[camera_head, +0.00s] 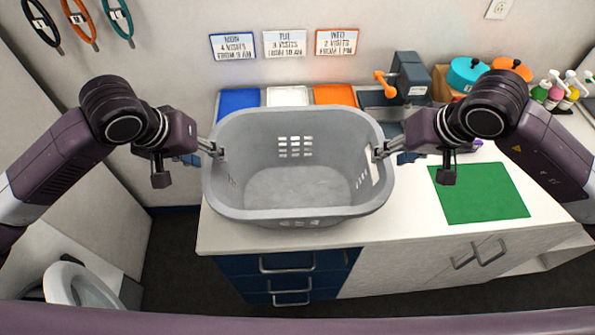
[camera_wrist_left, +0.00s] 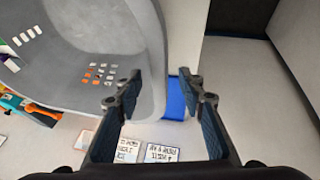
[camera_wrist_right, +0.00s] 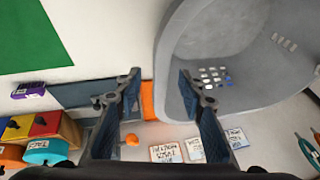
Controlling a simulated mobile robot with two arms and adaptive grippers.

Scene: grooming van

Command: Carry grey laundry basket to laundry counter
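The grey laundry basket (camera_head: 297,214) is upright and empty at the left part of the white laundry counter (camera_head: 408,222), and appears to rest on it. My left gripper (camera_head: 213,150) is at the basket's left rim. In the left wrist view its fingers (camera_wrist_left: 162,92) are apart, with the basket wall (camera_wrist_left: 152,50) between them and a gap on the outer side. My right gripper (camera_head: 383,152) is at the right rim. In the right wrist view its fingers (camera_wrist_right: 160,85) are also spread, on either side of the basket wall (camera_wrist_right: 168,65). The basket's underside is hidden.
A green mat (camera_head: 480,193) lies right of the basket. Blue (camera_head: 238,101), white and orange mats lie behind it under wall signs. A grey device with an orange handle (camera_head: 408,78), pots (camera_head: 468,74) and bottles (camera_head: 556,92) stand at the back right. Blue drawers (camera_head: 288,277) are below.

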